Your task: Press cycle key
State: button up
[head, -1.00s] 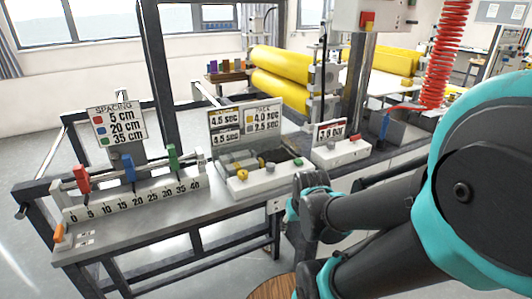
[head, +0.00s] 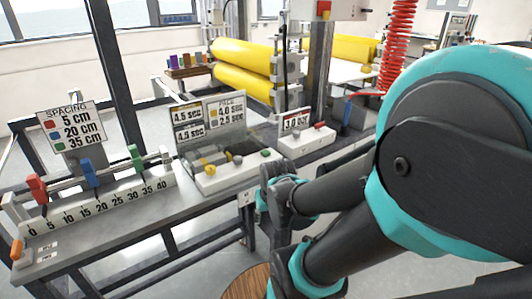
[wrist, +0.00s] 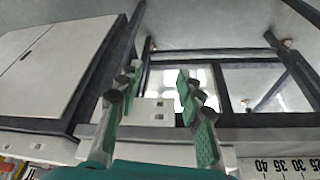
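The white control console (head: 228,177) stands on the bench in the middle of the head view. It carries yellow knobs, grey blocks and a green button (head: 265,153). Behind it is a panel of time readouts (head: 209,121) headed PACE. A second white box (head: 306,141) with a red button (head: 319,126) and a bar display stands to its right. I cannot tell which control is the cycle key. In the wrist view my gripper (wrist: 158,78) is open, with nothing between its green-and-grey fingers. In the head view my arm ends near the console's front right, and its fingers are not clear.
A spacing scale (head: 103,204) with red, blue and green sliders is on the bench at left, below a SPACING sign (head: 72,125). Yellow rollers (head: 243,67) stand behind. A vertical post (head: 317,75) rises behind the bar-display box. Open floor lies in front of the bench.

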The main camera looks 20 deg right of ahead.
grip_shut()
dwell(1.2)
